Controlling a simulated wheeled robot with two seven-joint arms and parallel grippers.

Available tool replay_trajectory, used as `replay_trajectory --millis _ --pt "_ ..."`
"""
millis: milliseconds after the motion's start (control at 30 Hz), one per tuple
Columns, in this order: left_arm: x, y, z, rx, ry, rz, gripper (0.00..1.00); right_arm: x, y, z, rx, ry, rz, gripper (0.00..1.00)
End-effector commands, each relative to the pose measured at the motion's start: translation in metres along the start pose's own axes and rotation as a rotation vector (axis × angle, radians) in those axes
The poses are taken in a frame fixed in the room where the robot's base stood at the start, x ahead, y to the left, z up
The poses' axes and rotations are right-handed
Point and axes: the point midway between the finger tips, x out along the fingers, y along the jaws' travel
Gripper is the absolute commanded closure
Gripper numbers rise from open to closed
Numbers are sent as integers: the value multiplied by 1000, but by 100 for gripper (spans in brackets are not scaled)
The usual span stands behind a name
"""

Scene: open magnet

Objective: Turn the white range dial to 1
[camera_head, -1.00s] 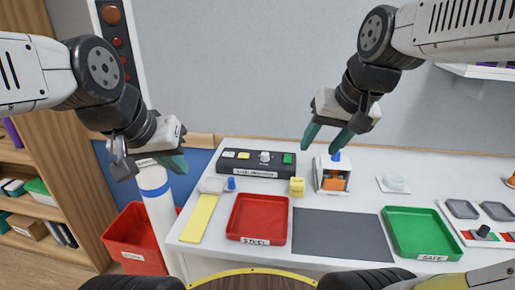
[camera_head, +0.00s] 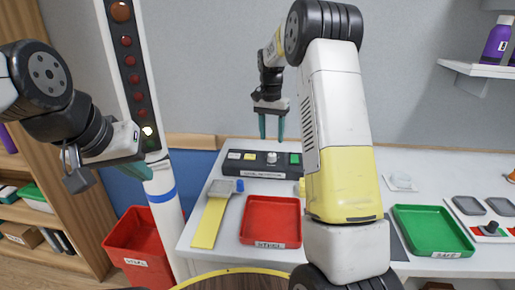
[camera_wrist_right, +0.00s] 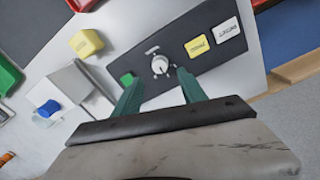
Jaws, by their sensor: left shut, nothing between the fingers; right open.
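The white range dial (camera_head: 272,157) sits on the dark control panel (camera_head: 236,169) at the back of the table. In the right wrist view the dial (camera_wrist_right: 160,66) lies just beyond the fingertips, near the middle; its setting and scale marks are too small to read. My right gripper (camera_head: 271,138) points down above the dial, its green fingers spread on either side and apart from it. The right wrist view also shows my open gripper (camera_wrist_right: 159,84). My left gripper (camera_head: 146,171) is shut and empty in front of the light pole, left of the table.
The panel also carries a green button (camera_wrist_right: 128,79), a yellow button (camera_wrist_right: 198,46) and a white button (camera_wrist_right: 228,29). A yellow block (camera_wrist_right: 86,43) and a white box with a blue knob (camera_wrist_right: 48,107) stand nearby. A red tray (camera_head: 270,222) lies in front.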

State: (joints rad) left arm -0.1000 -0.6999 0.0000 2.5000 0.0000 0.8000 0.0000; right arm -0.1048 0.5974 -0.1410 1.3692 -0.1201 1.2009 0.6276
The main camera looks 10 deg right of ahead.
Motion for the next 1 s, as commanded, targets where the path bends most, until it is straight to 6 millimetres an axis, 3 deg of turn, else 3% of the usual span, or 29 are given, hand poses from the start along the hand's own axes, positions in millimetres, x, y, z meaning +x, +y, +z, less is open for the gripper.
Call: replay_trajectory --millis 500,867,1000 --pt "0 0 0 0 0 0 100 70 0 0 0 -2 1 51" --pt "0 0 0 0 0 0 100 76 0 0 0 0 -1 51" --pt "0 0 0 0 0 0 100 76 0 0 0 0 -1 76"
